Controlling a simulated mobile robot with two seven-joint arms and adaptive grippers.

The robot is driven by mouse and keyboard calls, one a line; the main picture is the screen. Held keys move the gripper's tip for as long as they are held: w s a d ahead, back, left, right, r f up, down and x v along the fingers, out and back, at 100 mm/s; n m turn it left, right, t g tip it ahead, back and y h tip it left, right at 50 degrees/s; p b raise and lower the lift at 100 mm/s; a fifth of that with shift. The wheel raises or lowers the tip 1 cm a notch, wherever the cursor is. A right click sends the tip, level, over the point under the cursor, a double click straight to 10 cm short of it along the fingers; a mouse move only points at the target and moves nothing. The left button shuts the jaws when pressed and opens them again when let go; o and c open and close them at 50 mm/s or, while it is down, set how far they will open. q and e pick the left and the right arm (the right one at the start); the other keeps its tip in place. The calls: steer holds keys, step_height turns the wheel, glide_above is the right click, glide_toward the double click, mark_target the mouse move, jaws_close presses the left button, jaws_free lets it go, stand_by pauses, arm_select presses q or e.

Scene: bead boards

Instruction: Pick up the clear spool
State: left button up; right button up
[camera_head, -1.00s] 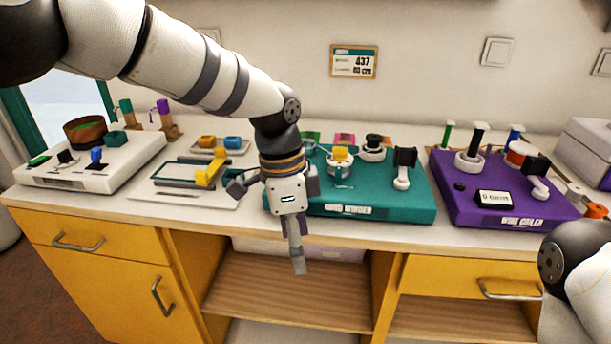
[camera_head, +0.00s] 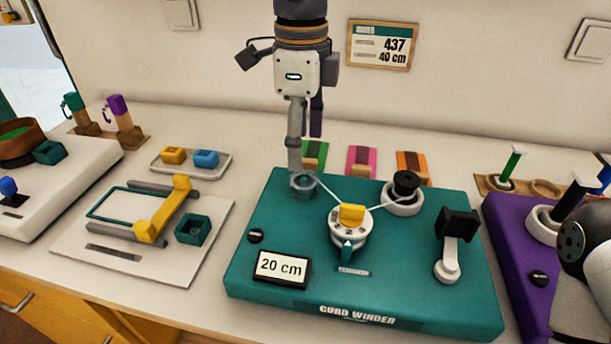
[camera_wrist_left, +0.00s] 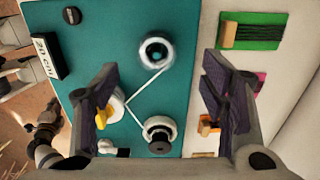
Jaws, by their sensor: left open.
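The clear spool (camera_head: 303,188) is a small see-through ring-shaped piece at the back left corner of the teal cord winder (camera_head: 380,305). A white cord runs from it to the round dial with the yellow block (camera_head: 351,214). In the left wrist view the clear spool (camera_wrist_left: 156,52) shows as a pale ring around a teal centre, between the two fingers and ahead of them. My left gripper (camera_head: 305,150) points down above and slightly behind the spool, open and empty; its fingers (camera_wrist_left: 158,82) are wide apart in the wrist view. My right gripper is out of view.
A black spool (camera_head: 405,184) and a crank (camera_head: 450,245) stand on the winder. Green (camera_head: 313,155), pink (camera_head: 361,160) and orange (camera_head: 411,165) cards lie behind it. A purple machine (camera_head: 515,260) is at right, a white cutting board (camera_head: 100,257) at left.

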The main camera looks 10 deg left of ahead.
mark_target(304, 178)
arm_select(q)
steer(key=f, duration=0.7)
steer(key=shift+s+d, duration=0.2)
steer(key=shift+s, duration=0.05)
steer(key=c, duration=1.1)
